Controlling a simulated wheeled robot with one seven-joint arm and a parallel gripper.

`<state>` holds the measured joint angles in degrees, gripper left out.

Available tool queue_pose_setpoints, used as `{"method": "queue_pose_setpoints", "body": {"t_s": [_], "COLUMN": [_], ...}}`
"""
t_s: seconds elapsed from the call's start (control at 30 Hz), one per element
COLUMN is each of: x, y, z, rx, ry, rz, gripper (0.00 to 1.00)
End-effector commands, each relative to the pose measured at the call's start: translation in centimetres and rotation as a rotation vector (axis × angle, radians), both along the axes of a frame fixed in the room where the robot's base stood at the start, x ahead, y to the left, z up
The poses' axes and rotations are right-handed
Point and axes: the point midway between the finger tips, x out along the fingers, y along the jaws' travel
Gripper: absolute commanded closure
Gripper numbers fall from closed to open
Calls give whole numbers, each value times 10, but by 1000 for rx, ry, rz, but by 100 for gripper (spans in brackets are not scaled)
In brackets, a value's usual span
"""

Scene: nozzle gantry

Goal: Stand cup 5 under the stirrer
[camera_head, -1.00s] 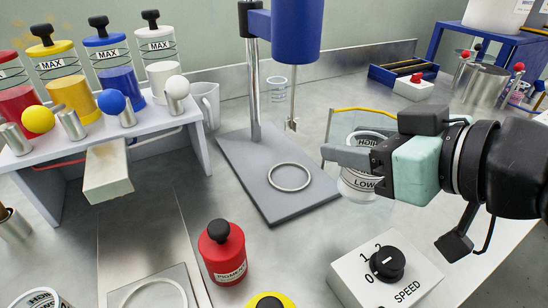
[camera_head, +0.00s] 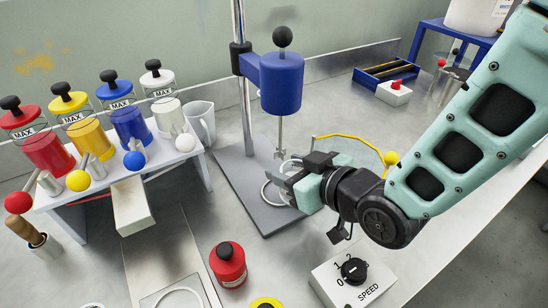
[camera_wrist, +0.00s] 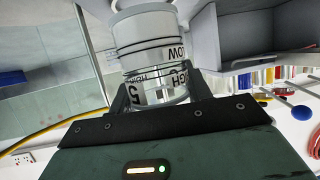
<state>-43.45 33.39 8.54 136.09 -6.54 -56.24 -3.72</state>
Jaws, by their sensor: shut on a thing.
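Cup 5 (camera_wrist: 150,45) is a clear cup with black HIGH and LOW marks and a 5. In the wrist view it sits between my fingers, and my gripper (camera_wrist: 158,85) is shut on it. In the head view my gripper (camera_head: 281,180) is over the stand's grey base plate (camera_head: 232,173), and mostly hides the cup. The blue stirrer (camera_head: 282,85) hangs above, its shaft and paddle (camera_head: 280,152) ending close to the cup. A pale ring lies on the plate, partly covered by my gripper. I cannot tell whether the cup touches the plate.
A white speed box (camera_head: 352,272) with a black knob and a red pigment bottle (camera_head: 228,265) stand in front. A white mug (camera_head: 200,122) and the dispenser shelf (camera_head: 122,180) are left. A yellow cable (camera_head: 350,140) runs behind my gripper. The stand's metal post (camera_head: 245,110) rises left of the stirrer.

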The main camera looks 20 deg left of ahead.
Motion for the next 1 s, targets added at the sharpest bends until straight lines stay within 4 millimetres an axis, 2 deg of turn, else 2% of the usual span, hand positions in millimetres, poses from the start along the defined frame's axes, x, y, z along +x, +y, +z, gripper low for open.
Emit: {"method": "queue_pose_setpoints", "body": {"t_s": [0.27, 0.43, 0.93, 0.97, 1.0], "x": [12, 21, 24, 24, 24], "y": [21, 36, 40, 40, 40], "z": [-12, -26, -36, -35, -35], "rx": [0, 0, 0, 0, -1], "ry": [0, 1, 0, 0, 1], "rz": [0, 2, 1, 1, 1], "gripper": [80, 80, 80, 43, 32]}}
